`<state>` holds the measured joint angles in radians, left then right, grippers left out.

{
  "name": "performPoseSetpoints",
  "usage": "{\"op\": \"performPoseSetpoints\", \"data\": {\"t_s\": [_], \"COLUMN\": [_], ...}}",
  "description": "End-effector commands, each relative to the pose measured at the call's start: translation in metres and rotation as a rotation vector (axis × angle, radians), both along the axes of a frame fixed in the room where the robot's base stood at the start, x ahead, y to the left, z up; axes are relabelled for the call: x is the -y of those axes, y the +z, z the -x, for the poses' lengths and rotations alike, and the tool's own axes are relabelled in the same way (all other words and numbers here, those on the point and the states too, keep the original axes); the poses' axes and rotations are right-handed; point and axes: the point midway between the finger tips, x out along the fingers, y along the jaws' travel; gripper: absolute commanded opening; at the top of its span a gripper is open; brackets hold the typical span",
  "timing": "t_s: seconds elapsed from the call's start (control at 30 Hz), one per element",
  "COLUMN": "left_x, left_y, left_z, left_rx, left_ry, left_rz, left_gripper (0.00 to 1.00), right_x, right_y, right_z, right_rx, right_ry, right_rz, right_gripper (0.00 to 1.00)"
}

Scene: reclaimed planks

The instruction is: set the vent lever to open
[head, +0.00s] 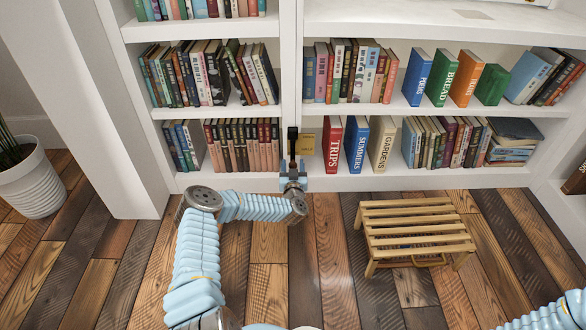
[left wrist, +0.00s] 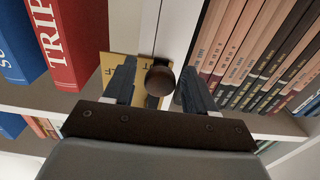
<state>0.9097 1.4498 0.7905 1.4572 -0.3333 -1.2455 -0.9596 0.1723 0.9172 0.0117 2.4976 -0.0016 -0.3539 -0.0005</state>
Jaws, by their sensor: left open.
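My left gripper (head: 292,166) is at the shelf's middle upright. Its jaws are open, one finger on each side of the knob in the left wrist view. I cannot tell whether they touch it. My right gripper is out of view.
Books fill the white bookcase (head: 292,60); a red book (head: 331,145) stands close right of the gripper. A slatted wooden stool (head: 415,225) stands on the plank floor at right. A white plant pot (head: 35,185) is at far left.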

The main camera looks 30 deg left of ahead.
Motion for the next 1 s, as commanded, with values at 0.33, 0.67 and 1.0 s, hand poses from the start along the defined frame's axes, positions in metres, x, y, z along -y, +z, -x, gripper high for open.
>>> {"op": "performPoseSetpoints", "data": {"t_s": [0.33, 0.67, 1.0], "left_x": [-0.0011, -0.0010, 0.0002], "left_y": [0.0003, 0.0002, 0.0013], "left_z": [-0.0019, -0.0017, 0.0008], "left_rx": [0.000, 0.000, 0.007], "left_ry": [0.000, 0.000, -0.001], "left_rz": [0.000, 0.000, 0.012], "left_gripper": [0.49, 0.00, 0.00], "right_x": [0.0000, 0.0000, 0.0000], "right_y": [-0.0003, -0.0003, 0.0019], "right_z": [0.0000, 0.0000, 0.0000], "right_rx": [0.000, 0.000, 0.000], "right_ry": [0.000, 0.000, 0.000], "right_rz": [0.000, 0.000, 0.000], "right_gripper": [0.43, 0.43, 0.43]}}
